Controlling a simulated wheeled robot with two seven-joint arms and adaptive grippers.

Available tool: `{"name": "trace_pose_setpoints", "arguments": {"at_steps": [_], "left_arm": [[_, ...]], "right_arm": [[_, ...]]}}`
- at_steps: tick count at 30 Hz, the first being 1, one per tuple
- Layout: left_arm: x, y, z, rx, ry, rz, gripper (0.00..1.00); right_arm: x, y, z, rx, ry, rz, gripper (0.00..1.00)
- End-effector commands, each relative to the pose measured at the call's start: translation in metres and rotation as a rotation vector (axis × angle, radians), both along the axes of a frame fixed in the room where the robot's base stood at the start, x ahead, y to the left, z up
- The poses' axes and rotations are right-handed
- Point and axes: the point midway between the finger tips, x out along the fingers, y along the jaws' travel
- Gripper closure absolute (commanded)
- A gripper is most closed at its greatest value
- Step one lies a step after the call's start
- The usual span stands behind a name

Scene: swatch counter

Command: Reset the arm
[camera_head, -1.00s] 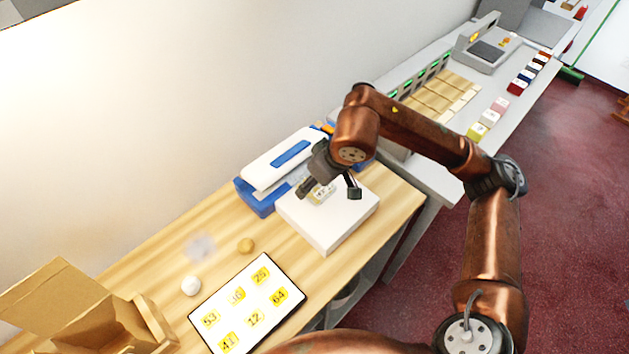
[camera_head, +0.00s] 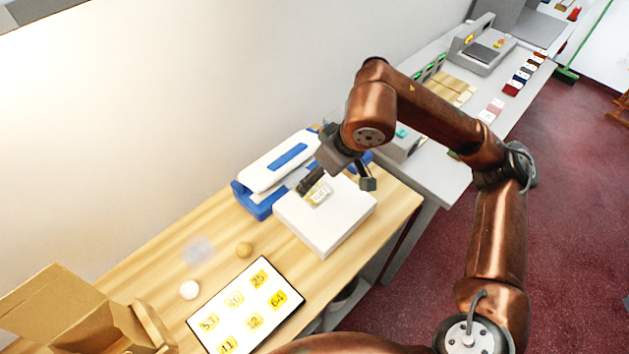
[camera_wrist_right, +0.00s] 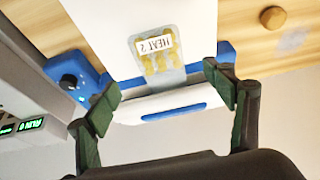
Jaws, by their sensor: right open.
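My right arm reaches in from the right in the head view. Its gripper (camera_head: 339,183) is open and empty above a white block (camera_head: 335,232) on the wooden table. A small clear packet with yellowish contents and a label (camera_head: 319,194) lies on the block, below the fingers and apart from them. In the right wrist view the packet (camera_wrist_right: 160,62), its label seemingly reading "HEAT 2", lies on the white surface beyond the two spread fingertips (camera_wrist_right: 164,95). My left gripper is not in view.
A blue-and-white sealer-like device (camera_head: 258,200) stands beside the block, close to the gripper. A tablet with yellow numbered tiles (camera_head: 297,301), a white ball (camera_head: 189,289), a tan knob (camera_head: 244,249) and an open cardboard box (camera_head: 50,305) are nearer. A grey counter (camera_head: 440,185) stands beyond.

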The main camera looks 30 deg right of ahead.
Motion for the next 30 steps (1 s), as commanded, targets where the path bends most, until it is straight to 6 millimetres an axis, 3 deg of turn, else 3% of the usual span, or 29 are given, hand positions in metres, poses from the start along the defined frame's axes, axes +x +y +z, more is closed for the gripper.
{"name": "trace_pose_setpoints", "arguments": {"at_steps": [6,20,23,30], "left_arm": [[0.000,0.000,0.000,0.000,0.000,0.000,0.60],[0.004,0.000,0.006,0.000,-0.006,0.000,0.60],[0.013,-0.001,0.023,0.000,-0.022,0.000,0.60],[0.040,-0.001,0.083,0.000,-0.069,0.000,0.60]], "right_arm": [[-0.012,-0.004,0.032,0.000,-0.002,-0.001,0.24],[-0.019,-0.006,0.052,0.000,-0.006,-0.001,0.24],[-0.024,-0.006,0.076,0.001,-0.021,0.000,0.24],[-0.040,-0.006,0.158,0.001,-0.070,-0.001,0.24]]}}
